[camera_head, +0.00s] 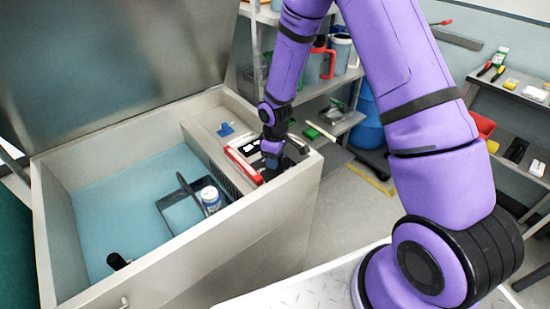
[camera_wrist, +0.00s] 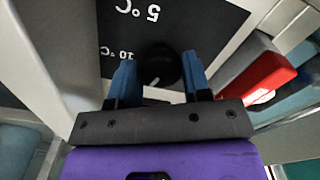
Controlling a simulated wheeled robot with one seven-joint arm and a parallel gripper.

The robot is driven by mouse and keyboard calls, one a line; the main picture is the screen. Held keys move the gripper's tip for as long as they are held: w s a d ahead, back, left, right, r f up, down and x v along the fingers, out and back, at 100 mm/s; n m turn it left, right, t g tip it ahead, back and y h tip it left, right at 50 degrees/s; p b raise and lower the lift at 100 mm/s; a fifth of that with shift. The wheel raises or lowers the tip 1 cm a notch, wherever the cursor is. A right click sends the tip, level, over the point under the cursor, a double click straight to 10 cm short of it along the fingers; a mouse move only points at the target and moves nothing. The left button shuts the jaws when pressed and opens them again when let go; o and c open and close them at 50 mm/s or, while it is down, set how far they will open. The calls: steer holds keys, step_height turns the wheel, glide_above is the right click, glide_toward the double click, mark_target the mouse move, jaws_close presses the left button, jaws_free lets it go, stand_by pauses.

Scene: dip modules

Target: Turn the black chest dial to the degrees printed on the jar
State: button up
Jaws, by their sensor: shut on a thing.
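The black chest dial (camera_wrist: 160,72) sits on a dark panel (camera_wrist: 215,25) printed with upside-down "5 °C" and "10 °C" marks. My gripper (camera_wrist: 159,58) is shut on the dial, with one blue finger on each side of it. In the head view my gripper (camera_head: 271,159) reaches down to the panel on the chest's right ledge, and the dial is hidden there. A short pale mark shows on the dial, but its exact setting is unclear. The white jar (camera_head: 211,200) with a blue label stands in a dark caddy inside the open chest; its print is too small to read.
The grey chest (camera_head: 240,232) has its lid raised and a light blue interior. A red-and-white object (camera_head: 242,164) lies beside the panel. A blue item (camera_head: 226,129) is on the ledge behind. A black object (camera_head: 117,261) stands at the chest's front left. Shelves stand behind and right.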

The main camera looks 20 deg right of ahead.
steer(key=m, duration=0.5)
steer(key=shift+m, duration=0.3)
steer(key=m, duration=0.5)
steer(key=shift+m, duration=0.3)
steer(key=o, duration=0.9)
step_height(320, 180, up, 11)
steer(key=shift+f, duration=0.1)
stand_by(0.5)
